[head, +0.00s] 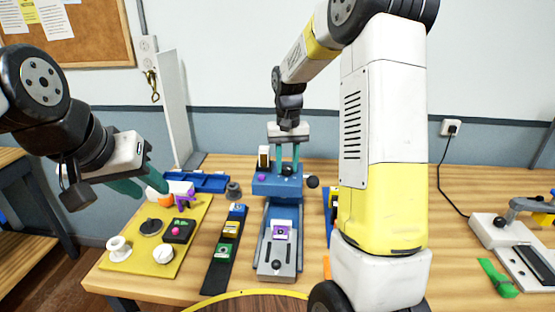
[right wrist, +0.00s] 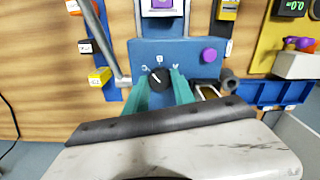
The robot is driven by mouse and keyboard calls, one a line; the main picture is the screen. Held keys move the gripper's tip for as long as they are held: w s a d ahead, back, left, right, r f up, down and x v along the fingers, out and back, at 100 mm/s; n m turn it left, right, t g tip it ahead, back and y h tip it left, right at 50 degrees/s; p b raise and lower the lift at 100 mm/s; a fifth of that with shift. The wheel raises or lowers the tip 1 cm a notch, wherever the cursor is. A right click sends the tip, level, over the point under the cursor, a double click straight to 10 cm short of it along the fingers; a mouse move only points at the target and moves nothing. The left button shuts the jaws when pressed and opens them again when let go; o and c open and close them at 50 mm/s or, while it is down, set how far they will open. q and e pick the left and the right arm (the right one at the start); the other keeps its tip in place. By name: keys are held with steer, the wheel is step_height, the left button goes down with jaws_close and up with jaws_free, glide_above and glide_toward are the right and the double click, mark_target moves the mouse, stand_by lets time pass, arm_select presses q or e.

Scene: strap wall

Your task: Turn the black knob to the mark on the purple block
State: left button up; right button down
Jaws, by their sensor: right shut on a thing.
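The black knob (head: 287,170) sits on the blue housing (head: 265,186) at the middle of the table. In the right wrist view the knob (right wrist: 159,78) shows a white pointer line that points up and left. Small white marks stand to its upper left, above it and to its upper right. My right gripper (head: 288,167) is shut on the knob, one teal finger on each side. The purple block (head: 274,232) with a white picture label sits on the grey slide in front of the housing; its label is too small to read surely. My left gripper (head: 142,186) is open and empty at the left.
A purple button (right wrist: 209,55) and a lever with a black ball (head: 312,182) flank the knob. A yellow board (head: 142,262) with several parts lies left, beside a black strip (head: 216,277) of coloured blocks. A grey clamp device (head: 495,229) stands right.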

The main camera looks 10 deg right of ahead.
mark_target(287, 167)
steer(key=shift+n, duration=2.1)
steer(key=c, duration=1.1)
jaws_free()
steer(key=shift+o, duration=0.2)
steer(key=shift+r, duration=3.9)
steer(key=shift+r, duration=0.1)
